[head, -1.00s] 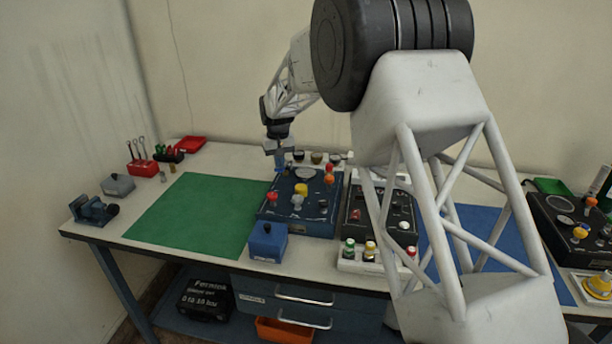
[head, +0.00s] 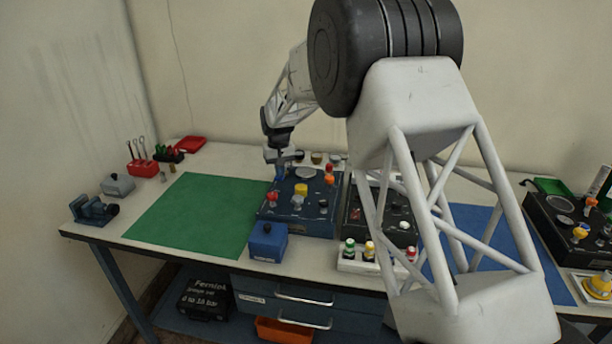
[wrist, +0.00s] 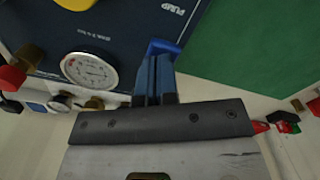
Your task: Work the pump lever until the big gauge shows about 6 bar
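The blue pump panel (head: 322,228) stands in the middle of the bench. My gripper (head: 280,176) points down at the panel's back left corner. In the wrist view its blue fingers (wrist: 155,80) lie close together, beside the gauge and near the "PUMP" lettering. A brighter blue piece shows at their tips; I cannot tell whether it is the lever. No separate pump lever is clear.
Red, yellow and pale knobs stand on the panel. A blue box (head: 268,242) stands in front of it. A darker panel (head: 385,222) adjoins on the right, partly hidden by my arm. The green mat (head: 195,215) on the left is clear.

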